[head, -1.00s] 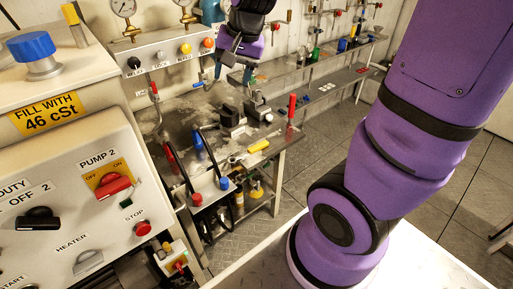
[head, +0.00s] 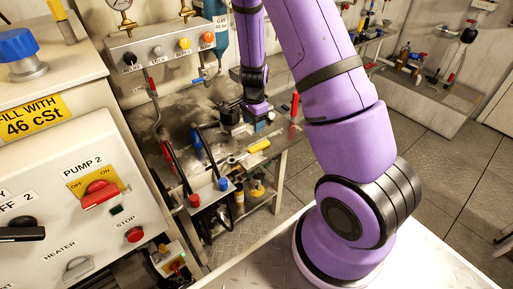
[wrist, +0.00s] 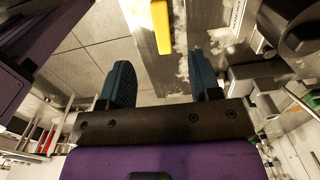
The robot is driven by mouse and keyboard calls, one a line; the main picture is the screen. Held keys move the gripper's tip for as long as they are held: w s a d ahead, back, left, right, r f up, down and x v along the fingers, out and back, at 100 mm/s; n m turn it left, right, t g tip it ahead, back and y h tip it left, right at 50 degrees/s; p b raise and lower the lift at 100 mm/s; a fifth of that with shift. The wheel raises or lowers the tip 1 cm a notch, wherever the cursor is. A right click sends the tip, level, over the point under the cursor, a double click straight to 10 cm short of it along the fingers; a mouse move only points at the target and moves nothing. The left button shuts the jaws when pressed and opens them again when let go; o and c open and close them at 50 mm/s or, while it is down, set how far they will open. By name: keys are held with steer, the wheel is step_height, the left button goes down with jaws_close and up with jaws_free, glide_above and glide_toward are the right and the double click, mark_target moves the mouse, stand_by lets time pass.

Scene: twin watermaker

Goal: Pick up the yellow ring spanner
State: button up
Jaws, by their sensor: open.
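The yellow ring spanner (head: 259,146) appears as a short yellow bar lying on the metal bench near its front right edge. In the wrist view a yellow bar (wrist: 161,27) shows at the top, roughly in line with the gap between my fingers; its upper end is cut off by the frame. No ring can be made out. My gripper (wrist: 158,68) is open, its two dark blue-green fingers apart with nothing between them. In the head view my gripper (head: 257,121) is over the bench behind the yellow bar, small and hard to make out.
The metal bench (head: 183,105) bears dark blocks close to my gripper. A red upright cylinder (head: 295,104) stands at its right edge. Red and blue-handled levers (head: 196,140) rise at the bench's front left. A grey control box (head: 160,58) stands behind.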

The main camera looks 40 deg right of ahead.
steer(key=f, duration=0.2)
glide_above(254, 147)
steer(key=shift+m, duration=0.3)
steer(key=f, duration=0.5)
steer(key=shift+s+d, duration=0.15)
steer(key=shift+d, duration=0.15)
steer(key=shift+a+f, duration=0.15)
steer(key=shift+f, duration=1.2)
steer(key=shift+a+f, duration=0.15)
steer(key=shift+f, duration=1.15)
steer(key=shift+c, duration=0.4)
jaws_close()
